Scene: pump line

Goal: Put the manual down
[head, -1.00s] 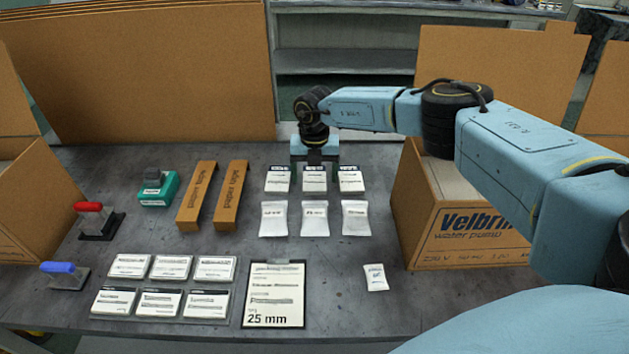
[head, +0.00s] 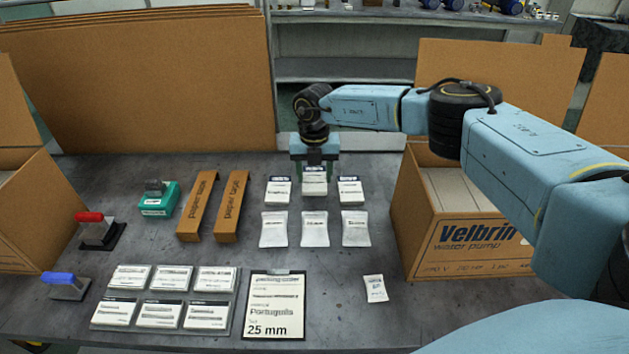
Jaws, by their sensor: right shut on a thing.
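My right gripper (head: 314,170) is at the back middle of the table, shut on the middle manual (head: 315,186) of the back row. This small white booklet with a dark top band sits higher in the picture than its two neighbours and looks slightly raised. Similar manuals lie to its left (head: 278,191) and right (head: 350,191). The gripper's fingertips are partly hidden behind the held manual. My left gripper is not in view.
White packets (head: 314,229) lie in front of the manuals. A clipboard card (head: 275,300) reads "Português" and "25 mm". A tray of booklets (head: 237,310) lies left of it. An open Velbrin carton (head: 470,245) stands right. Table between the card and lone packet (head: 375,288) is clear.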

